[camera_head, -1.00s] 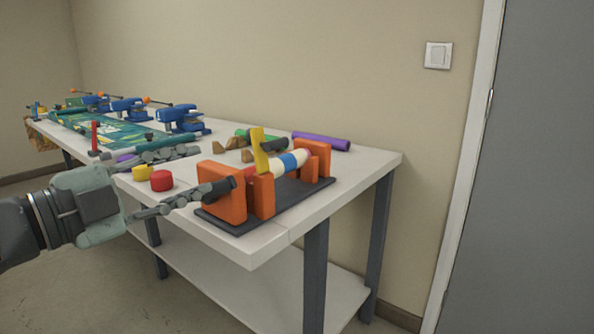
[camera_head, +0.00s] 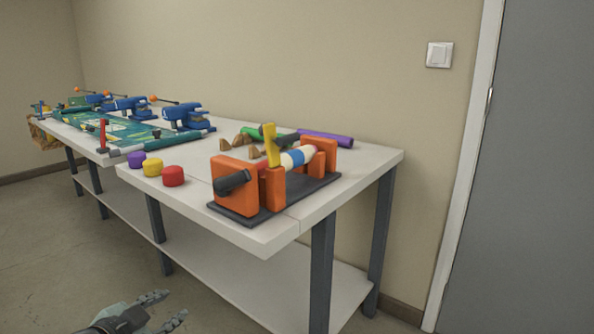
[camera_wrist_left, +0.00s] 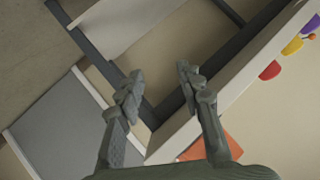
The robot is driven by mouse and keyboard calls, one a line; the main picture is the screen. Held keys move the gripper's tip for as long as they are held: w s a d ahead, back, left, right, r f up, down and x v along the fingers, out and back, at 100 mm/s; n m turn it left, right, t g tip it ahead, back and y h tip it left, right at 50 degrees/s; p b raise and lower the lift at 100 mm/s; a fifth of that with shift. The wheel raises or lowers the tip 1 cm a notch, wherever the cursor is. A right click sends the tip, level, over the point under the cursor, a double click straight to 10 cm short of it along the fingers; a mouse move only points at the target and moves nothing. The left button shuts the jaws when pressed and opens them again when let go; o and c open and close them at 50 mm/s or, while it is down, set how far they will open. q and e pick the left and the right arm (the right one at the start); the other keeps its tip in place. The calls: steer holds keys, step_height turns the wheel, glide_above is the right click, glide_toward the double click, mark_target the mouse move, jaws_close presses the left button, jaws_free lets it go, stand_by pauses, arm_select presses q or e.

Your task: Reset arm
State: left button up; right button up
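My left gripper (camera_head: 166,309) is low at the bottom of the head view, below the tabletop and in front of the table. Its two fingers are spread apart with nothing between them. The left wrist view shows the same open fingers (camera_wrist_left: 158,92), with the table's legs and lower shelf beyond them. The orange fixture (camera_head: 238,187) stands on a dark base plate on the table, clear of the gripper. It carries a white and blue roller (camera_head: 291,159), a yellow lever (camera_head: 271,145) and a dark handle (camera_head: 232,182). My right gripper is not in view.
The white table (camera_head: 290,225) has a lower shelf (camera_head: 245,268). Red (camera_head: 173,176), yellow (camera_head: 153,167) and purple (camera_head: 136,159) knobs sit near its front edge. Blue clamps (camera_head: 187,116) and a green board (camera_head: 105,127) are farther left. Floor in front is clear.

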arm_select(q)
steer(key=s+f+n+g+y, duration=0.1)
steer(key=s+f+n+g, duration=0.2)
steer(key=s+f, duration=0.9)
steer(key=s+a+f+n+g+y, duration=0.1)
steer(key=s+f+n+g, duration=0.3)
steer(key=s+f, duration=0.8)
step_height(320, 180, down, 5)
steer(key=shift+s+a+f+n+g+y, duration=0.15)
steer(key=shift+s+a+n+g+y, duration=0.15)
steer(key=shift+g+y, duration=0.65)
